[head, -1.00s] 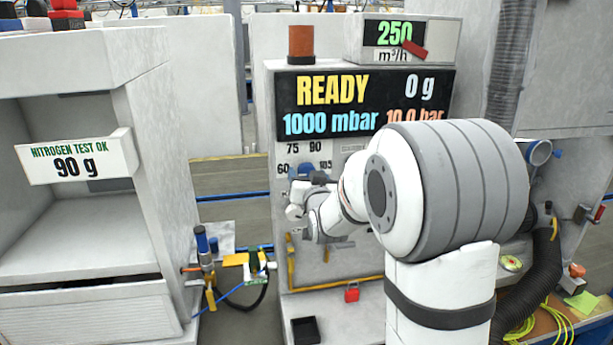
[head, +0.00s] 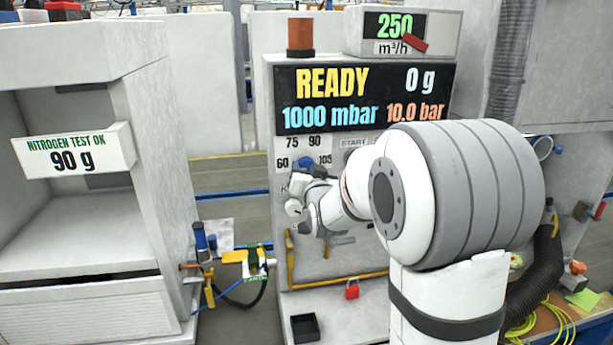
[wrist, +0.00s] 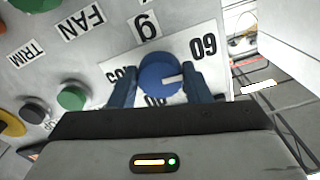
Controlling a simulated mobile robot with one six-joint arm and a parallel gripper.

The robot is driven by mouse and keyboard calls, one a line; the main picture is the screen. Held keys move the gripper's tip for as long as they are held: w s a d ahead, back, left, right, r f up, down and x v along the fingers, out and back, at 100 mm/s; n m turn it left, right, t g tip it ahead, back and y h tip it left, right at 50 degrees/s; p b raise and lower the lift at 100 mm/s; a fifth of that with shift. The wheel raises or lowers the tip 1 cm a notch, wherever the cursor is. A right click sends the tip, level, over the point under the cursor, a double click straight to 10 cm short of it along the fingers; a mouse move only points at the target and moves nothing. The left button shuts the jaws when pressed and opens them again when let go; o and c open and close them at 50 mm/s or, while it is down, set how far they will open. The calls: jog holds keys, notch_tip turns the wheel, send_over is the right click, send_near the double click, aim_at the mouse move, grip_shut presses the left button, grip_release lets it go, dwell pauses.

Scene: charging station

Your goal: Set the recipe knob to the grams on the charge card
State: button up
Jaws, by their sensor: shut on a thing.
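The recipe knob (wrist: 152,72) is blue and round with a white pointer line. It sits between the two blue fingers of my gripper (wrist: 160,82), which is shut on it. In the wrist view the pointer points right, toward the right finger, just below the 60 label (wrist: 203,43). The 105 label is at the left, and the label below the knob is partly covered. In the head view my gripper (head: 305,169) is at the dial, whose 75, 90, 60 and 105 marks show. The charge card (head: 74,152) reads "NITROGEN TEST OK 90 g".
The display (head: 365,98) above the dial reads READY, 0 g, 1000 mbar and 10.0 bar. A green button (wrist: 73,96) and a dark knob (wrist: 35,109) are near my gripper.

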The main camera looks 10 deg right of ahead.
jog(key=shift+r+m+b, duration=0.1)
jog(key=shift+m+b, duration=11)
jog(key=shift+b, duration=1.9)
jog(key=shift+m, duration=0.4)
jog(key=o, duration=1)
jog(key=shift+s+a, duration=0.1)
jog(key=shift+s, duration=3.8)
